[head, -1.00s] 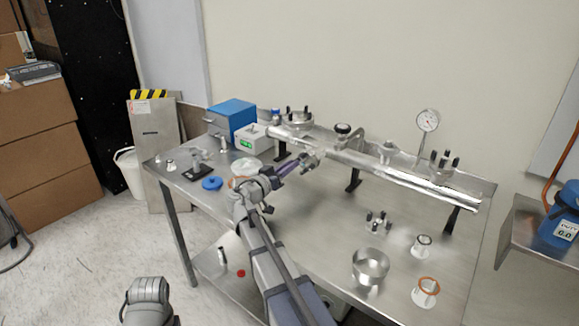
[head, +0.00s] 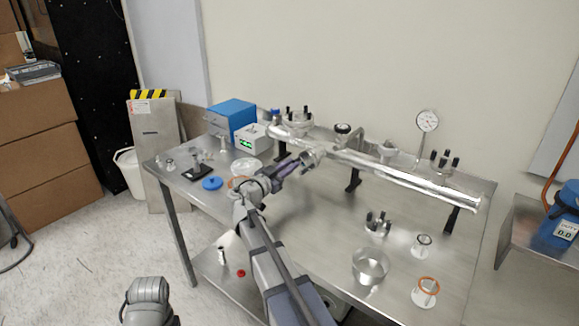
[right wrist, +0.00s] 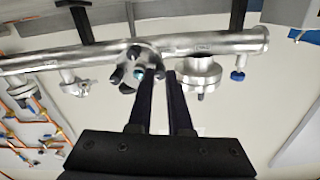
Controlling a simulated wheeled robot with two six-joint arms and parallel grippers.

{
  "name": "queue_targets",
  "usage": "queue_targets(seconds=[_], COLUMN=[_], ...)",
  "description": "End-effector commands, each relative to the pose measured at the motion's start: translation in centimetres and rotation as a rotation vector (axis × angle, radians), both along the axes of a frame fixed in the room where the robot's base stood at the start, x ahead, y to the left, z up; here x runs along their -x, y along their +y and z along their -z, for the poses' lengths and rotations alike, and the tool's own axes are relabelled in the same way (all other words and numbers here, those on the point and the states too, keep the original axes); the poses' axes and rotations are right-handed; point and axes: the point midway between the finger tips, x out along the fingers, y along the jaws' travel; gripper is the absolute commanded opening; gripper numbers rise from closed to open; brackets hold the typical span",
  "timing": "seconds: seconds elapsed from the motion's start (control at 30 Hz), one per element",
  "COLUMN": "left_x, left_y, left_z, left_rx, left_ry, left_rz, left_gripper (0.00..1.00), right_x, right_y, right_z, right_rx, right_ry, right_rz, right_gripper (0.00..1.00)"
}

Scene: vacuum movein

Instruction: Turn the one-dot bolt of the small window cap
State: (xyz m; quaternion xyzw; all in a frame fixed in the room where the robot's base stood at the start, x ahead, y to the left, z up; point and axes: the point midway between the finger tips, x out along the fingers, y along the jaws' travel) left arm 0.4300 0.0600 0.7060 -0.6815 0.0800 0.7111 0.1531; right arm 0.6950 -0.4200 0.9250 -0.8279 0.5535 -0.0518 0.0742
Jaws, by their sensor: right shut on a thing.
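The silver small window cap sits on the front of the long silver tube (head: 400,178), just beyond my right gripper (head: 299,165). In the right wrist view it shows as a round flange (right wrist: 141,58) with several dark bolts around its rim. My right gripper (right wrist: 164,76) points at this flange, and its two black fingers are close together on the bolt at the right side of the rim. The fingers partly cover that bolt, and its dot mark is too small to read. Only a grey part of my left arm shows at the bottom left of the head view.
A blue box (head: 231,115) and a small box with a green display (head: 250,138) stand at the back left. A dial gauge (head: 428,121) rises behind the tube. A metal ring (head: 370,266), a bolted cap (head: 377,222) and an orange-rimmed part (head: 426,290) lie on the front right.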

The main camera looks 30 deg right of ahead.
Motion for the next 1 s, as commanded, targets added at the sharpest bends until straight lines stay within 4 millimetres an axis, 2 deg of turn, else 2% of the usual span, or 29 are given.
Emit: queue_targets(seconds=[0.27,0.3,0.53,0.83,1.0], left_x=[0.0,0.0,0.0,0.0,0.0], left_y=[0.0,0.0,0.0,0.0,0.0], left_z=[0.0,0.0,0.0,0.0,0.0], left_rx=[0.000,0.000,0.000,0.000,0.000], left_ry=[0.000,0.000,0.000,0.000,0.000], left_rz=[0.000,0.000,0.000,0.000,0.000], left_gripper=[0.48,0.48,0.48,0.48,0.48], right_x=[0.0,0.0,0.0,0.1,1.0], right_y=[0.0,0.0,0.0,0.2,2.3], right_z=[0.1,0.1,0.0,0.0,0.0], right_rx=[-0.002,-0.002,-0.001,0.001,0.000], right_ry=[0.001,0.001,0.001,0.001,0.001], right_rz=[0.000,0.000,0.000,-0.001,-0.004], right_gripper=[0.00,0.21,0.47,0.48,0.48])
